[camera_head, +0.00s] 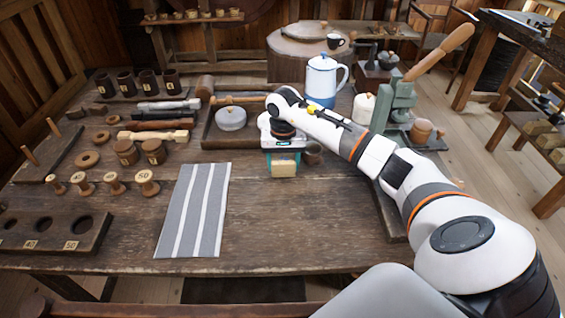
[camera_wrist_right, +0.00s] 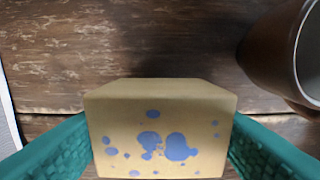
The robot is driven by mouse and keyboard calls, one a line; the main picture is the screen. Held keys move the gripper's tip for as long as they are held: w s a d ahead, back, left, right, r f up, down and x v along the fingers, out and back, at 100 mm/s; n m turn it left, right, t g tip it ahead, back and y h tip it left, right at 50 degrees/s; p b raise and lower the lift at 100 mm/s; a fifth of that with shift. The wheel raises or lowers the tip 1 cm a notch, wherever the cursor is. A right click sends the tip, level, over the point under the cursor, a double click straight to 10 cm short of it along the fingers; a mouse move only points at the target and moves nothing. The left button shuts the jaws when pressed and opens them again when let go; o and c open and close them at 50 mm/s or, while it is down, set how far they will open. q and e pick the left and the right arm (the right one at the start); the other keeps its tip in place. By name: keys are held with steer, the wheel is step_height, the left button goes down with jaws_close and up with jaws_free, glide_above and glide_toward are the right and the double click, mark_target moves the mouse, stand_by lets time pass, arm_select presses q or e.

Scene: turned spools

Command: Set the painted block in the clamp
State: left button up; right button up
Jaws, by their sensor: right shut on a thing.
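The painted block (camera_head: 284,169) is a pale tan block. In the right wrist view its near face (camera_wrist_right: 160,145) has several blue blotches. My right gripper (camera_head: 283,156) is shut on it, with a teal finger on each side, and points down over the middle of the table. The wrist view shows bare wood and a dark shadow behind the block; I cannot tell how high it is held. A green lever device with a long wooden handle (camera_head: 397,100), which looks like the clamp, stands at the table's right side, behind my right arm. Its lower part is partly hidden. My left gripper is not in view.
A brown mug (camera_head: 312,153) stands just right of my gripper; it also shows in the wrist view (camera_wrist_right: 283,55). A striped cloth (camera_head: 195,210) lies left of the block. A tray (camera_head: 213,138) and blue-white pot (camera_head: 321,82) stand behind. The front middle table is clear.

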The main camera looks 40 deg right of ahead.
steer(key=shift+f, duration=0.3)
steer(key=shift+f, duration=0.1)
steer(key=shift+f+b, duration=0.15)
steer(key=shift+b, duration=0.15)
steer(key=o, duration=1)
